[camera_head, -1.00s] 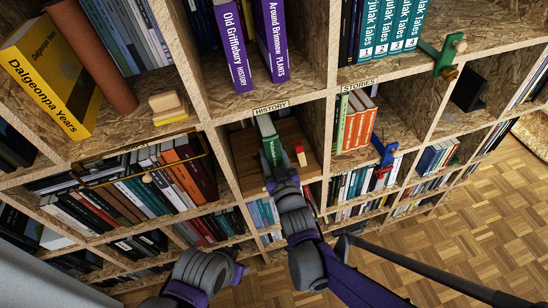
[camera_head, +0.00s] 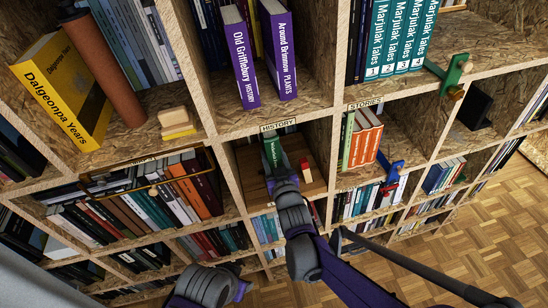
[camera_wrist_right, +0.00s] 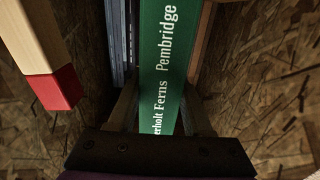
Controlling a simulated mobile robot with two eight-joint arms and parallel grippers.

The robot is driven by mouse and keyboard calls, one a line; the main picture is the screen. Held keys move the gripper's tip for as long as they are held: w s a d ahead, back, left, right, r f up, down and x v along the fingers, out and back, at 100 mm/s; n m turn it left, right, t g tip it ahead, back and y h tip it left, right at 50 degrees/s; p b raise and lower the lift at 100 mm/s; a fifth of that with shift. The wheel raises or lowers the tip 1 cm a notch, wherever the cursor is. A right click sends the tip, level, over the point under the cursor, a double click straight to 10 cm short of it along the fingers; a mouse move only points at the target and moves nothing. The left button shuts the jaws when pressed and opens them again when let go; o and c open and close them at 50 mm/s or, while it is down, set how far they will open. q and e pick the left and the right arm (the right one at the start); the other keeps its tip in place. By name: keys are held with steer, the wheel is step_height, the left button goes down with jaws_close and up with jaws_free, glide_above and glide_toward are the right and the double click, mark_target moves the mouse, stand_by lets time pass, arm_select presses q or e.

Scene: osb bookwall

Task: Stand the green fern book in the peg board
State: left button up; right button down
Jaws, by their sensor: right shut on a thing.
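The green fern book (camera_head: 272,152) stands roughly upright inside the compartment labelled HISTORY, its lettered spine facing out. In the right wrist view the green spine (camera_wrist_right: 164,60) rises between the two fingers. My right gripper (camera_head: 273,168) is shut on its lower part. The peg board (camera_head: 254,188) is a wooden piece in that compartment; a red-tipped peg (camera_head: 305,170) stands right of the book and shows at the left in the wrist view (camera_wrist_right: 48,70). Whether the book's foot touches the board is hidden. My left arm is low in the head view, its fingers out of sight.
Purple books (camera_head: 258,55) stand on the shelf above. Compartment walls close in on both sides of my right gripper.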

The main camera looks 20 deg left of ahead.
steer(key=shift+f, duration=0.2)
stand_by(0.4)
steer(key=shift+c, duration=1.2)
jaws_free()
steer(key=shift+s+d, duration=0.1)
steer(key=v, duration=1)
steer(key=shift+s+d, duration=0.25)
